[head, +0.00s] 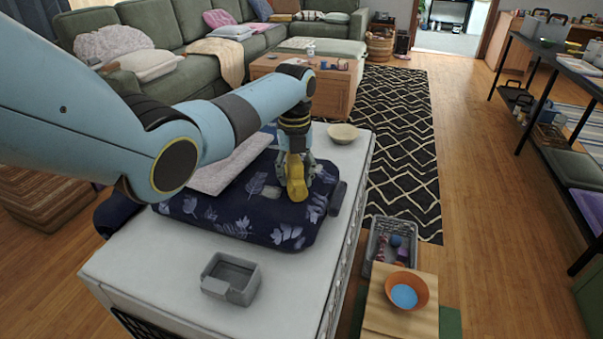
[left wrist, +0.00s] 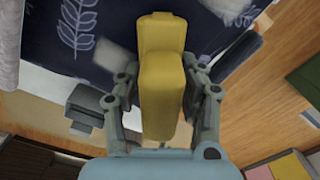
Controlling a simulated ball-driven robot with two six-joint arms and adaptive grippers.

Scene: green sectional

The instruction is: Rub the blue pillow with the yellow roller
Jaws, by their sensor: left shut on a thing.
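The blue pillow (head: 235,211), dark navy with pale leaf prints, lies flat on a white-topped cabinet. It also shows at the top of the left wrist view (left wrist: 110,25). My left gripper (head: 294,178) is shut on the yellow roller (head: 296,182) over the pillow's right part. In the left wrist view the roller (left wrist: 163,85) sits between both fingers, its far end toward the pillow. I cannot tell whether the roller touches the pillow. My right gripper is not in view.
A grey tray (head: 231,279) stands at the front of the white cabinet top (head: 165,262). A cream bowl (head: 342,133) stands behind the pillow, and a dark object (head: 337,199) lies at its right edge. A grey-white cushion (head: 229,167) lies behind left. An orange bowl (head: 406,291) stands lower right.

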